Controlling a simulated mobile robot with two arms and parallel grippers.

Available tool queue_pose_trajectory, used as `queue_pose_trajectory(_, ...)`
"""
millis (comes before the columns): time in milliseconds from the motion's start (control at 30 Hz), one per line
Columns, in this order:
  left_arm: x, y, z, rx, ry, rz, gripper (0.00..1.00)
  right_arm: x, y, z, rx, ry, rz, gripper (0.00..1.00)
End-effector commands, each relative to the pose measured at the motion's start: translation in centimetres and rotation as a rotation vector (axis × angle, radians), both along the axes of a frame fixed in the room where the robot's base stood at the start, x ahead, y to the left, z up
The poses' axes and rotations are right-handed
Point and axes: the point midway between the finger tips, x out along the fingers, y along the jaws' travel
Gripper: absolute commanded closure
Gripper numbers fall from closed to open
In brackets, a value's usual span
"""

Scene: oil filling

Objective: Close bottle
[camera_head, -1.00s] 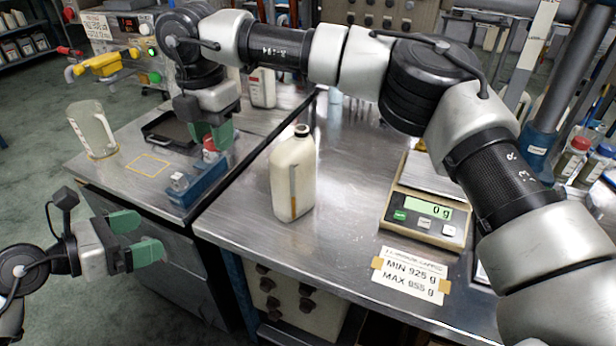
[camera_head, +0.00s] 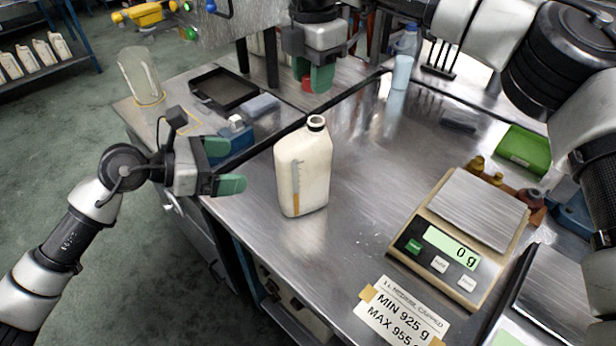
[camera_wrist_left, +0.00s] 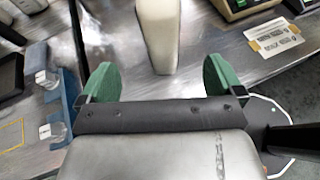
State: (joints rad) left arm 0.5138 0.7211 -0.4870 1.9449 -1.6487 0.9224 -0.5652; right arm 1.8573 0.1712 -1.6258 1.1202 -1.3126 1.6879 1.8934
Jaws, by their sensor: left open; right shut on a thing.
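The cream bottle (camera_head: 303,172) stands upright on the metal table, with a dark ring at its neck and no cap on it. My right gripper (camera_head: 313,80) is shut on a small red cap (camera_head: 307,84), held above the table behind the bottle, apart from its neck. My left gripper (camera_head: 229,166) is open and empty, left of the bottle with its green fingers pointing at it. In the left wrist view the bottle's lower body (camera_wrist_left: 158,35) is ahead, between the lines of the two fingers and not touching them.
A scale (camera_head: 465,225) reading 0 g stands right of the bottle, with a weight-limit label (camera_head: 400,315) in front. A blue holder (camera_head: 235,140) and black tray (camera_head: 224,88) are on the left table; a clear jug (camera_head: 140,76) stands at its far corner. Table between bottle and scale is clear.

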Motion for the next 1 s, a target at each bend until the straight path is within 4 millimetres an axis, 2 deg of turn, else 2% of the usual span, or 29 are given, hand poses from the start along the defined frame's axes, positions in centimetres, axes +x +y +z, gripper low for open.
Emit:
queue_pose_trajectory(267, 0.5, -1.1, -0.5, -0.004, 0.002, 0.000, 0.04, 0.0, -0.1, 0.0, 0.000, 0.000, -0.002, 0.84)
queue_pose_trajectory(700, 3.5, -8.0, -3.5, -0.003, 0.002, -0.002, 0.04, 0.0, -0.1, 0.0, 0.000, 0.000, -0.001, 0.84)
queue_pose_trajectory(1000, 4.6, -10.0, -4.5, -0.001, -0.001, 0.001, 0.04, 0.0, -0.1, 0.0, 0.000, 0.000, -0.001, 0.84)
